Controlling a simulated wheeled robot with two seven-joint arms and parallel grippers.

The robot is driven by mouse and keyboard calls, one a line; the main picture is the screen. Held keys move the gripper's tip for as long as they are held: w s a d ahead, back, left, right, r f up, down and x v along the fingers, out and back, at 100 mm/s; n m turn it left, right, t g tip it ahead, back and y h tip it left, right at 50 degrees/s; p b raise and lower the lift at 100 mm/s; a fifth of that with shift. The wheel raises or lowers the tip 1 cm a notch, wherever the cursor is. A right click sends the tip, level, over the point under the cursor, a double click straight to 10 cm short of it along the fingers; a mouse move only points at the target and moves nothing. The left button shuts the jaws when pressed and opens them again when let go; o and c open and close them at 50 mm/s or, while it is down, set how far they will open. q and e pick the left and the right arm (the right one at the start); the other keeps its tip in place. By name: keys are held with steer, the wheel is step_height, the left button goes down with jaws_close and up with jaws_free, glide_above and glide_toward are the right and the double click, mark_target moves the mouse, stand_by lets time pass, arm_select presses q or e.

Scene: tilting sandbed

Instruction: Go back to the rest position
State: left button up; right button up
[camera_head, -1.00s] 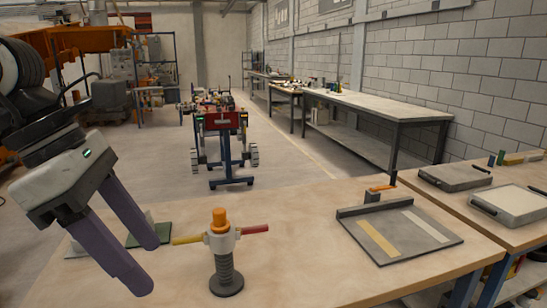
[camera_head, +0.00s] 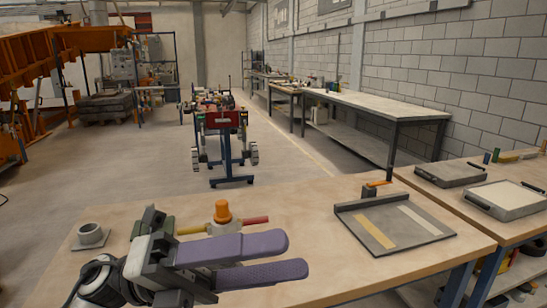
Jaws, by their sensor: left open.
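My left gripper (camera_head: 295,257) reaches in from the lower left of the head view, low over the near table. Its two purple fingers point right and are parted, with nothing between them. Behind the fingers stands a fixture with an orange knob (camera_head: 222,211), a red handle to the right and a yellow handle to the left. The gripper hides its lower post and base. My right gripper is not in view.
The wooden table (camera_head: 310,225) has a grey tray (camera_head: 398,226) with yellow and white strips at its right. A small grey flanged cup (camera_head: 91,235) stands at the left. A second table at the right holds flat grey boxes (camera_head: 450,173).

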arm_select(q)
steer(key=w+a+f+n+t+y, duration=0.25)
steer(key=w+f+n+t, duration=0.25)
steer(key=n+t, duration=0.6)
steer(key=w+a+f+n+t+y, duration=0.2)
steer(key=w+a+f+n+t, duration=0.3)
steer(key=n+t, duration=0.55)
steer(key=a+f+n+g+y, duration=0.1)
steer(key=a+f+n+y, duration=0.2)
steer(key=f+n+y, duration=0.45)
steer(key=a+f+n+y, duration=0.25)
steer(key=f+n, duration=0.25)
steer(key=f, duration=0.6)
steer(key=s+a+f+n+g+y, duration=0.3)
steer(key=s+f+n+g, duration=0.4)
steer(key=s+f, duration=1.3)
step_height(320, 180, down, 4)
steer(key=shift+s+a+r+g+y, duration=0.15)
steer(key=shift+r+g+y, duration=0.1)
steer(key=shift+g+y, duration=0.65)
